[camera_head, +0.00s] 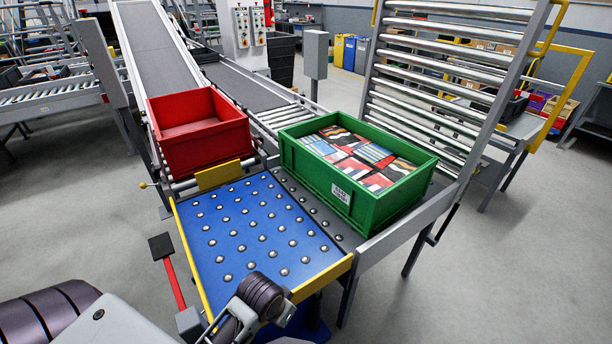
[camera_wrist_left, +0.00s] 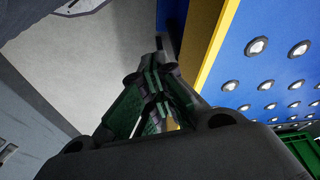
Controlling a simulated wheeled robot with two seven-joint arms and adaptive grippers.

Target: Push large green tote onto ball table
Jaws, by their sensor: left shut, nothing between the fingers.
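The large green tote (camera_head: 345,206) stands upright in the head view, filled with colourful flat packages. It rests on a dark strip with metal balls, to the right of the blue ball table (camera_head: 262,232). The ball table's top is bare and has yellow edges; it also shows in the left wrist view (camera_wrist_left: 265,75). My left gripper (camera_wrist_left: 160,72) is shut and empty, low in the wrist view beside the table's yellow edge, apart from the tote. My right gripper is not in view.
A red tote (camera_head: 200,140) stands behind the ball table, with a yellow plate (camera_head: 225,174) between them. A red lever with a black pad (camera_head: 161,246) stands left of the table. A roller rack (camera_head: 440,80) rises behind the green tote. Floor at right is clear.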

